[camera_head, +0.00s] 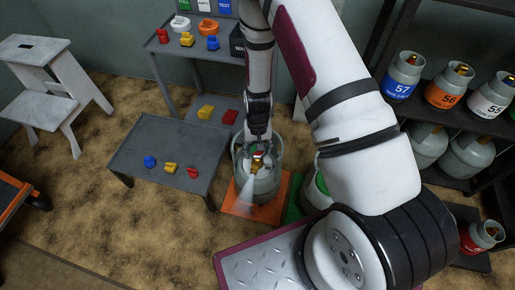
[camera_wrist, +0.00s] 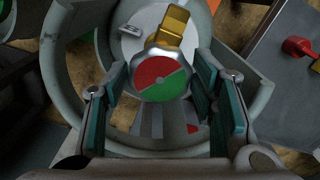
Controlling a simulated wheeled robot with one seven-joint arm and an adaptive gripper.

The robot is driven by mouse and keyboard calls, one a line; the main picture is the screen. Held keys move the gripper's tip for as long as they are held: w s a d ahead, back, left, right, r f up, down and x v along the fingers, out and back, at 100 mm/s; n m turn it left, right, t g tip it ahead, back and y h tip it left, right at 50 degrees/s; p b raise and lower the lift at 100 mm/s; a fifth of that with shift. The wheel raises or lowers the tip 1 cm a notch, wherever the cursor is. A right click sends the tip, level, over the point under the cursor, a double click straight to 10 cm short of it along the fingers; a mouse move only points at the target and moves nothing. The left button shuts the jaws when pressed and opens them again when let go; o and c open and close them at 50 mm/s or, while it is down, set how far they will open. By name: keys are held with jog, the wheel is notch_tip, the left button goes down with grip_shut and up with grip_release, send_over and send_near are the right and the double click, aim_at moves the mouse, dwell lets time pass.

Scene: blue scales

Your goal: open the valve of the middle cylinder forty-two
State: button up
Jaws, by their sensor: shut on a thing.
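A grey gas cylinder (camera_head: 262,190) with a collar stands upright on an orange mat (camera_head: 232,207); no number on it can be read. Its round valve knob (camera_wrist: 161,82) has a half red, half green face, and a brass outlet (camera_wrist: 172,26) sits beside it. My gripper (camera_head: 258,146) reaches down inside the collar from above. In the wrist view my gripper (camera_wrist: 163,84) has its teal-padded fingers on either side of the knob, shut on it. A pale hazy streak shows in front of the cylinder in the head view.
Another cylinder (camera_head: 313,190) on a green mat (camera_head: 293,208) stands close to the right, mostly hidden by my arm. A low grey table (camera_head: 150,142) with coloured valve pieces is to the left. Shelves (camera_head: 455,124) with labelled cylinders stand at the right.

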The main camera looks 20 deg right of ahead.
dwell(0.4)
jog(key=o, duration=1.1)
jog(key=shift+o, duration=0.2)
notch_tip(320, 180, up, 12)
jog(key=shift+r, duration=0.1)
